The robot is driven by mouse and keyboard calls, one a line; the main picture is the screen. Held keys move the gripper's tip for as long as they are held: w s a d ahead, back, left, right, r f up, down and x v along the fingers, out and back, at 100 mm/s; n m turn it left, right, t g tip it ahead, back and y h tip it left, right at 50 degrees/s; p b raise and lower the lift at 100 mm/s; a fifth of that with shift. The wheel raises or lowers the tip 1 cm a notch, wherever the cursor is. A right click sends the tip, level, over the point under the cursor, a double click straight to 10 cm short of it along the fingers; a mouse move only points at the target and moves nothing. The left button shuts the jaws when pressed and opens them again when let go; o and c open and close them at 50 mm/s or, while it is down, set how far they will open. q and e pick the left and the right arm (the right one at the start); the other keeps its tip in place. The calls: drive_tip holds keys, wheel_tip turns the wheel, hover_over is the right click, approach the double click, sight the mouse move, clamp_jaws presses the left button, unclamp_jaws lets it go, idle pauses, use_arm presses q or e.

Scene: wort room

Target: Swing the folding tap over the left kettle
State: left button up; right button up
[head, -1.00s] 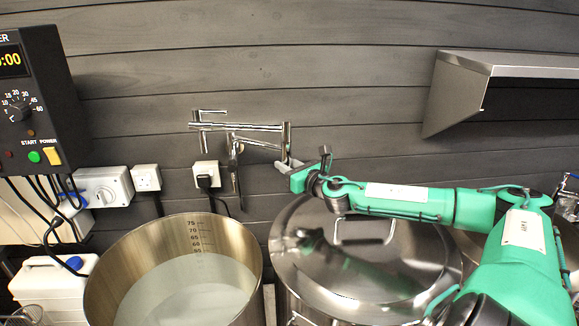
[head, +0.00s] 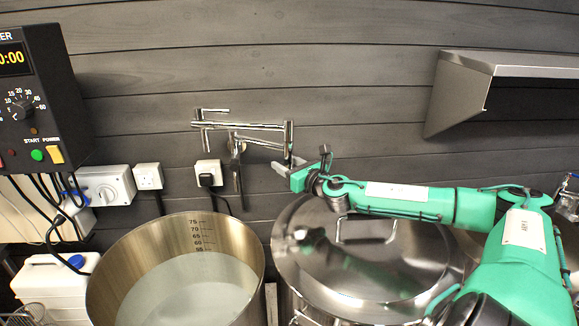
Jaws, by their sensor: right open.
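The chrome folding tap (head: 255,126) is fixed to the wall above and between the two kettles, its jointed arm folded back on itself. Its outer joint with the downward spout (head: 288,145) is on the right, near the lidded kettle's back edge. The left kettle (head: 112,262) is open and holds pale liquid. My right gripper (head: 283,168) is open, with its fingertips right at the lower end of the spout; I cannot tell whether they touch it. My left gripper is out of view.
A steel kettle with a shiny lid (head: 398,238) stands under my right arm. A steel shelf (head: 510,66) juts from the wall at upper right. A control box (head: 40,95), sockets (head: 148,177) and cables are at left, above a white canister (head: 50,285).

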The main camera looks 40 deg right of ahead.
drive_tip(key=shift+s+d+f+b, duration=0.15)
drive_tip(key=shift+s+f+b, duration=0.1)
drive_tip(key=shift+s+b, duration=0.55)
drive_tip(key=shift+s+a+b, duration=0.2)
drive_tip(key=shift+s+b, duration=0.35)
drive_tip(key=shift+s, duration=0.05)
drive_tip(key=shift+s+r, duration=0.15)
drive_tip(key=shift+s, duration=0.05)
drive_tip(key=s+b, duration=0.3)
drive_tip(key=s, duration=0.7)
drive_tip(key=shift+s+a, duration=0.25)
drive_tip(key=shift+a, duration=0.1)
